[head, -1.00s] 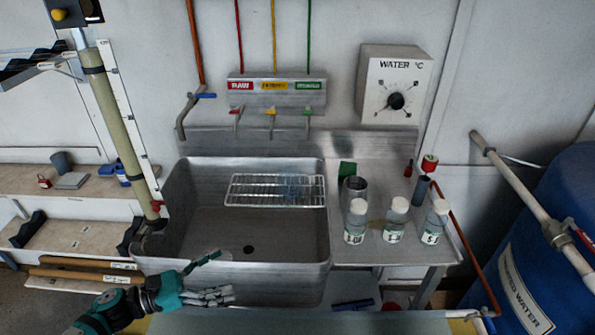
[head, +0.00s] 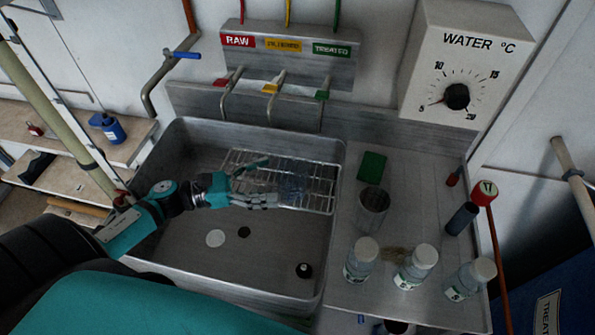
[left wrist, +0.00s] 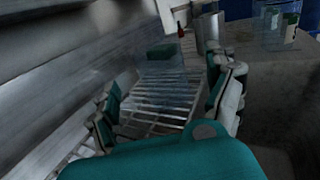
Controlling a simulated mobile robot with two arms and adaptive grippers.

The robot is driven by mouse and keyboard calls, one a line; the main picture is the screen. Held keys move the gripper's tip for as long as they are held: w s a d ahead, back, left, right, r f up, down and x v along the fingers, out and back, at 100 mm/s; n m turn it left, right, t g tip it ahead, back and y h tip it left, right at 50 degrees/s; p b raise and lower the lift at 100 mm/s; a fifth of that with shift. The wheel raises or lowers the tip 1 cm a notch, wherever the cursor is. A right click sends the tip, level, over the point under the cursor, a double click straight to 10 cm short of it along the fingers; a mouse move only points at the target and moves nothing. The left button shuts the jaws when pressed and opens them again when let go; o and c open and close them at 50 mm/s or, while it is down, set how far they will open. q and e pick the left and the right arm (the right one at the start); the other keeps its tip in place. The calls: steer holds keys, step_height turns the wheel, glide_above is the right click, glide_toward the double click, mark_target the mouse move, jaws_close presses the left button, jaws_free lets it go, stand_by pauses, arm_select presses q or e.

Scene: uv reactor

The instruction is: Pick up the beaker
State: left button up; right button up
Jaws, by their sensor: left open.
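A clear glass beaker (head: 293,188) stands on the wire rack (head: 237,157) in the steel sink. It is faint and see-through. In the left wrist view the beaker (left wrist: 163,72) shows ahead, between the fingers. My left gripper (head: 271,181) is open and empty, over the rack just left of the beaker, its fingers pointing right toward it. The left wrist view shows the open fingers (left wrist: 168,98) on both sides, with rack bars between them. I cannot tell the exact gap to the beaker. My right gripper is not in view.
Right of the sink, the counter holds a metal cup (head: 372,212), a green pad (head: 372,166), and three capped bottles (head: 412,268). Faucets (head: 271,95) hang over the sink's back edge. The sink's front wall (head: 230,289) is a raised edge. The front basin floor is mostly clear.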

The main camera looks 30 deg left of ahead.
mark_target(304, 171)
arm_select(q)
steer(key=shift+w+d+r+p, duration=0.35)
steer(key=shift+w+d, duration=0.2)
steer(key=shift+d, duration=0.2)
steer(key=p+x, duration=0.2)
steer(key=x, duration=0.1)
steer(key=shift+w+d, duration=0.15)
steer(key=shift+w, duration=0.2)
steer(key=shift+w+d+f, duration=0.15)
steer(key=shift+w+d, duration=0.15)
steer(key=shift+d, duration=0.1)
steer(key=c, duration=1.1)
steer(key=shift+c, duration=0.8)
